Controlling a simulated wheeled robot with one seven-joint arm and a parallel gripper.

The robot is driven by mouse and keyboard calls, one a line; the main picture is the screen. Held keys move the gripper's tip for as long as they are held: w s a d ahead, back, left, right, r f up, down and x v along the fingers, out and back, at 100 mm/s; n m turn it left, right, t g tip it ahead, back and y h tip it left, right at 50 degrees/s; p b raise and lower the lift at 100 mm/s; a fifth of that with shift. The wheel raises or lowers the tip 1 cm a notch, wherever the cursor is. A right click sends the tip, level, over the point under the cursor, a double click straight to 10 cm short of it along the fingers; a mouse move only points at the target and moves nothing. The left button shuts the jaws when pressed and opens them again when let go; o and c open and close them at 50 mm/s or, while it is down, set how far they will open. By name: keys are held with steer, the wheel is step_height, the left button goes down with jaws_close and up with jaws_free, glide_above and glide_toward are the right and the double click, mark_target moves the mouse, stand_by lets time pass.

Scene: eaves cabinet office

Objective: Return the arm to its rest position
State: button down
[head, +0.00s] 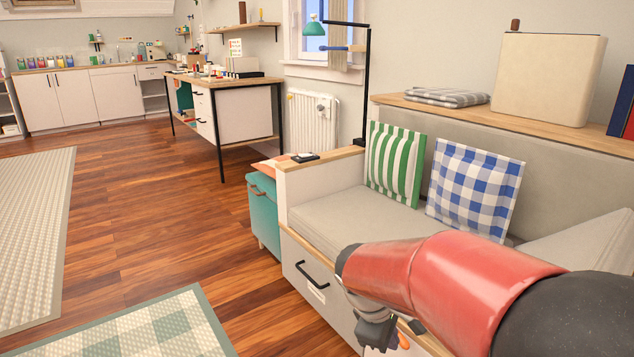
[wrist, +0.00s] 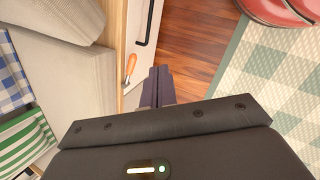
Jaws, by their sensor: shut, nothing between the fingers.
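My arm reaches in from the lower right of the head view, in front of the bench (head: 330,215). My gripper (wrist: 158,80) shows in the wrist view with its two dark fingers together and nothing between them. It points down past the bench's front edge, over the strip of floor beside the drawer front. In the head view only part of the grey hand shows below my red arm link; the fingertips are not clear there. An orange handle (wrist: 130,69) lies at the bench's wooden edge, close to the left of the fingers and apart from them.
The bench holds a green-striped cushion (head: 396,165) and a blue-checked cushion (head: 474,188). Its drawer has a black handle (head: 312,275). A teal box (head: 263,213) stands at its left end. A desk (head: 240,110) is farther back. Open wooden floor (head: 150,195) lies to the left.

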steer(key=s+d+r+m+t+y+p, duration=0.1)
steer(key=s+r+m+t+y+p, duration=0.3)
steer(key=s+r+m, duration=0.7)
steer(key=s+r, duration=0.1)
steer(key=s, duration=0.4)
steer(key=shift+d+r+m, duration=0.2)
steer(key=shift+r+m, duration=0.1)
